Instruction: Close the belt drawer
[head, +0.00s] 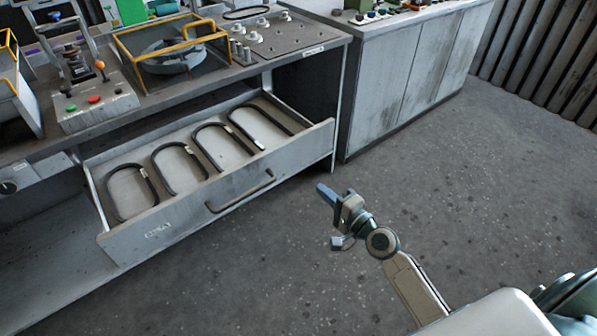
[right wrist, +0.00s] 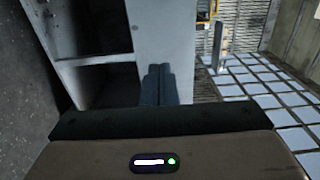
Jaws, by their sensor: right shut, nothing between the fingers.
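The belt drawer (head: 215,210) is pulled out from under the workbench in the head view, with its front standing well clear of the bench. Several dark looped belts (head: 180,168) lie in it side by side. A dark bar handle (head: 240,192) is on its front. My right gripper (head: 327,194) is shut and empty, above the floor to the right of the drawer front and apart from it. Its closed fingers (right wrist: 158,82) also show in the right wrist view, in front of a pale grey panel. My left gripper is out of view.
The workbench top (head: 210,85) carries a control box (head: 90,103) with buttons, a yellow-framed fixture (head: 172,48) and a plate with knobs. A grey cabinet (head: 405,85) stands to the right. The floor (head: 450,170) in front is clear.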

